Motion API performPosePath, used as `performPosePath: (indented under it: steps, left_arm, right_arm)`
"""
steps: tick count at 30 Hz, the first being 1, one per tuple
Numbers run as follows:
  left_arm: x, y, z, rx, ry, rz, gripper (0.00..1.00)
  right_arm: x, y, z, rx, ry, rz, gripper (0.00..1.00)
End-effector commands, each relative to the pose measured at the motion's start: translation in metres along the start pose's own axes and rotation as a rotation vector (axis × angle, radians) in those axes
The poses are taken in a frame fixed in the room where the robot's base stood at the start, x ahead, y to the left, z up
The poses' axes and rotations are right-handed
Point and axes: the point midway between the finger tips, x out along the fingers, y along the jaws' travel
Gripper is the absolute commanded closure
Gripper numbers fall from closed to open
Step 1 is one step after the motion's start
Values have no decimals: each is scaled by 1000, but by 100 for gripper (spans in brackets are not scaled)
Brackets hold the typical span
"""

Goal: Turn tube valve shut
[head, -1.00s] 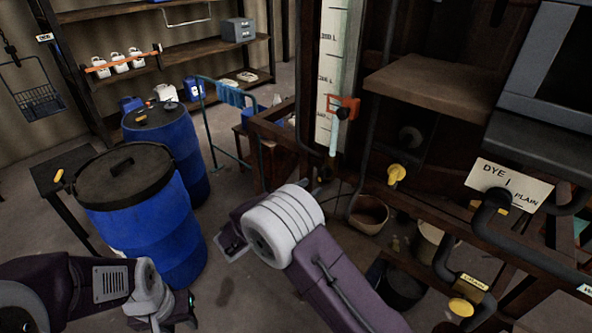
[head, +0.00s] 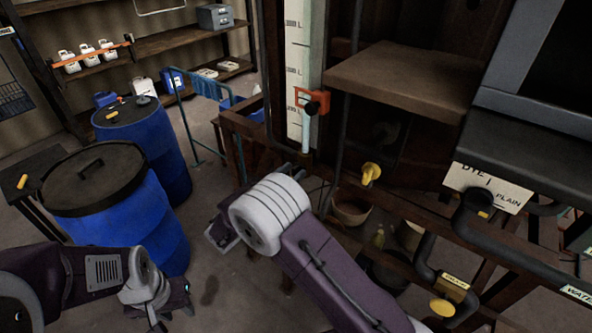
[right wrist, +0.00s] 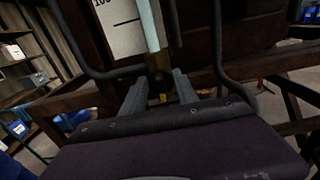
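The sight tube (head: 306,137) runs down the white scale board at centre in the head view. In the right wrist view the pale tube (right wrist: 151,25) ends in a brown fitting (right wrist: 159,64), with a dark round end and a small yellow part below, probably the tube valve. My right gripper (right wrist: 160,93) is open, its two grey fingers apart on either side of the fitting's line. I cannot tell whether they reach it.
An orange clamp with a black knob (head: 313,102) sits higher on the tube. A yellow valve handle (head: 371,173) is to its right. Brown frame beams (right wrist: 75,88) and dark pipes crowd the fitting. Blue drums (head: 150,225) stand at left, with shelves behind.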

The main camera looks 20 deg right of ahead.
Motion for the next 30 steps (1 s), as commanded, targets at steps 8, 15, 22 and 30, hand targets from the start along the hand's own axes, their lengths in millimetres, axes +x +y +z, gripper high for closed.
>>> performPosePath:
  steps: [8,15,22,30]
  left_arm:
    - [0,0,0,0,0,0,64]
    - [2,0,0,0,0,0,64]
    - [17,0,2,0,0,0,64]
    - [50,-1,5,0,0,0,64]
  right_arm:
    - [0,0,0,0,1,0,100]
    - [0,0,-1,12,1,-1,100]
    - [0,-1,-4,106,1,-1,100]
    - [0,-4,-8,335,1,-1,100]
